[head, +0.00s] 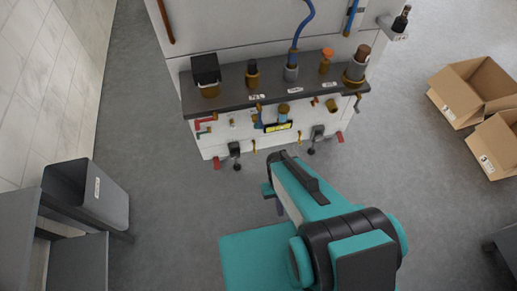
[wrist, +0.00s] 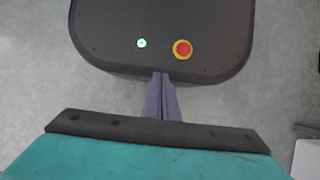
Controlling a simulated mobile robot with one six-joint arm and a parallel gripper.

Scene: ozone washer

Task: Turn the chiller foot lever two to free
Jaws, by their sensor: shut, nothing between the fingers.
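A white machine (head: 222,149) with a dark grey ledge stands at the top of the head view. Two small red foot levers show low on it, one by the left caster (head: 217,162) and one by the right caster (head: 340,136). I cannot tell which is number two or how either is set. My gripper (head: 280,209) is partly hidden by my arm in the head view, over the floor in front of the machine and apart from it. In the wrist view its purple fingers (wrist: 161,98) are shut together and empty. No lever shows in the wrist view.
A grey bin (head: 105,205) stands at left beside a grey table (head: 78,265). Open cardboard boxes (head: 465,105) lie at right. The floor between my arm and the machine is clear.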

